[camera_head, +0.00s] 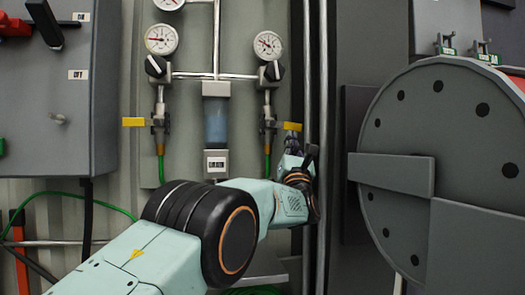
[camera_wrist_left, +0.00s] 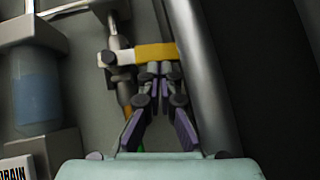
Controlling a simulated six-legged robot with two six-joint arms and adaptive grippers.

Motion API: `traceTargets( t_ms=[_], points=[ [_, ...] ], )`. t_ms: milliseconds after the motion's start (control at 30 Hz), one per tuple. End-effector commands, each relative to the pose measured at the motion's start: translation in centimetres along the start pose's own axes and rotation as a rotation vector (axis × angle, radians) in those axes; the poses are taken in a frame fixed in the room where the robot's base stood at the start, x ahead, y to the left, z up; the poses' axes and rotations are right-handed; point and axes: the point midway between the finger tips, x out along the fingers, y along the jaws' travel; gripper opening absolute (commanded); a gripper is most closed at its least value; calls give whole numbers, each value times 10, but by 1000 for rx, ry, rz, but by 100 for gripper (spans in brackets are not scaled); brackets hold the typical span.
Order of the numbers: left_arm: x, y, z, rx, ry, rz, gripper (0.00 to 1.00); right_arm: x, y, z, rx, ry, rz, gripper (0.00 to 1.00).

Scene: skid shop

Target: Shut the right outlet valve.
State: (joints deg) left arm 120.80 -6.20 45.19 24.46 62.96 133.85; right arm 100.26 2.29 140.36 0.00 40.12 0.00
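The right outlet valve has a yellow handle (camera_head: 292,126) that sticks out to the right, crosswise to its upright pipe. In the left wrist view the yellow handle (camera_wrist_left: 156,54) lies across the picture just beyond my fingertips. My left gripper (camera_head: 293,141) is just below the handle, pointing up at it. In the left wrist view the fingertips of the left gripper (camera_wrist_left: 162,70) are close together at the handle's lower edge. I cannot tell whether they touch it or how far they are closed. My right gripper is not in view.
The left valve's yellow handle (camera_head: 133,122) points left. Gauges (camera_head: 161,40) and a blue-filled drain bowl (camera_head: 216,122) are on the panel. Vertical metal pipes (camera_head: 323,80) stand close to the right of my gripper. A large grey round flange (camera_head: 445,130) is farther right.

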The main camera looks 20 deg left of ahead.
Motion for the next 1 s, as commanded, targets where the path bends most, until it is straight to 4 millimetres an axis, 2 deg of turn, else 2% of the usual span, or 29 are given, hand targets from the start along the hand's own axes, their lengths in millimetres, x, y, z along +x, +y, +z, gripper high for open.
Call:
traceTargets(
  t_ms=[433, 1000],
  points=[
    [5, 4, 5, 3, -2, -1, 0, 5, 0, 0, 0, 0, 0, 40],
    [1, 0, 1, 4, -1, -1, 0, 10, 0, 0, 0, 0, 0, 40]
  ],
)
